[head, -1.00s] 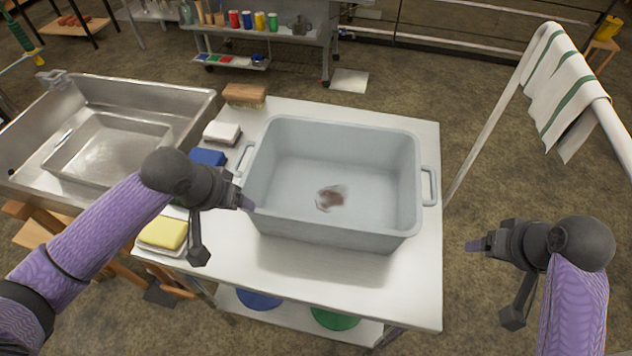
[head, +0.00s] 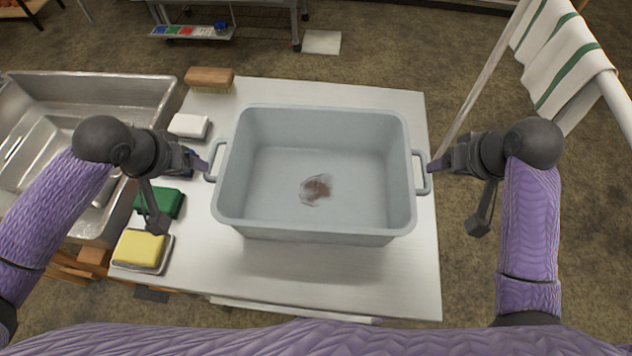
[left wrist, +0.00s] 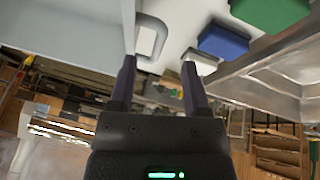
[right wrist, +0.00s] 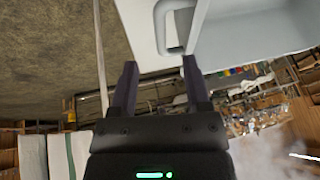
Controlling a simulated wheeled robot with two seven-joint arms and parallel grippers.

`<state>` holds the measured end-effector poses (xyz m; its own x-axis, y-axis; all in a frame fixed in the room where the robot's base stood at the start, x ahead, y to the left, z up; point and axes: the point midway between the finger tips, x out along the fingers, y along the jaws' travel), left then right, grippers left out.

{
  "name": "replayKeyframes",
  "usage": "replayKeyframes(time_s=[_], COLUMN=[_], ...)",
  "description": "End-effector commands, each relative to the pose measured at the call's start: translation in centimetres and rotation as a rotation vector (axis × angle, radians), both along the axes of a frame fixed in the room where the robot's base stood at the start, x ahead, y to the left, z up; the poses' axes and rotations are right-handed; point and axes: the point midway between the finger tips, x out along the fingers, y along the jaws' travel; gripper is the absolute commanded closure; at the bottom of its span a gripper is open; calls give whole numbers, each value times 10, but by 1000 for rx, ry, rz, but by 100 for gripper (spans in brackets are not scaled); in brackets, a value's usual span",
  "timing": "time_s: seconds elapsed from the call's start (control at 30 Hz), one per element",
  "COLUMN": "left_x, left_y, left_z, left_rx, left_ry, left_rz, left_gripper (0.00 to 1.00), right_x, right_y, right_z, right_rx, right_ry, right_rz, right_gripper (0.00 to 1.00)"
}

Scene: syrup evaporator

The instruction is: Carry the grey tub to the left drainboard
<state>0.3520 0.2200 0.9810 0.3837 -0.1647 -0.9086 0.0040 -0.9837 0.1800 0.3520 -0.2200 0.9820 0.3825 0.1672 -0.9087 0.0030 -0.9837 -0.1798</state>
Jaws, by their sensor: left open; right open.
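The grey tub (head: 315,225) stands upright on a white-topped table, open at the top, with a reddish-brown smudge on its floor. Its left handle (head: 217,160) and right handle (head: 422,172) stick out at the sides. My left gripper (head: 207,163) is open at the left handle; the left wrist view shows this handle (left wrist: 152,38) ahead of the fingers, nearer the left one. My right gripper (head: 432,166) is open at the right handle, which shows ahead of and between the fingers in the right wrist view (right wrist: 163,22). Contact with either handle is unclear. I cannot make out the left drainboard.
A steel sink (head: 125,82) stands left of the table (head: 330,283). A brush (head: 209,79), a white block (head: 188,126), a green pad (head: 160,201) and a yellow sponge (head: 140,248) line the table's left side. A striped towel (head: 568,60) hangs on a rail at right.

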Motion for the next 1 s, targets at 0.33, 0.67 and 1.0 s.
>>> replayKeyframes(time_s=[0.33,0.67,1.0], left_x=[23,36,36], left_y=[-10,-16,-16], left_z=[-55,-86,-87], left_rx=[-1,1,1], left_ry=[2,1,1], left_rz=[2,0,-1], left_gripper=[39,39,51], right_x=[23,36,37], right_y=[11,16,16], right_z=[-55,-86,-87], right_rx=[4,1,1], right_ry=[4,0,0], right_rz=[0,0,1], right_gripper=[39,39,51])
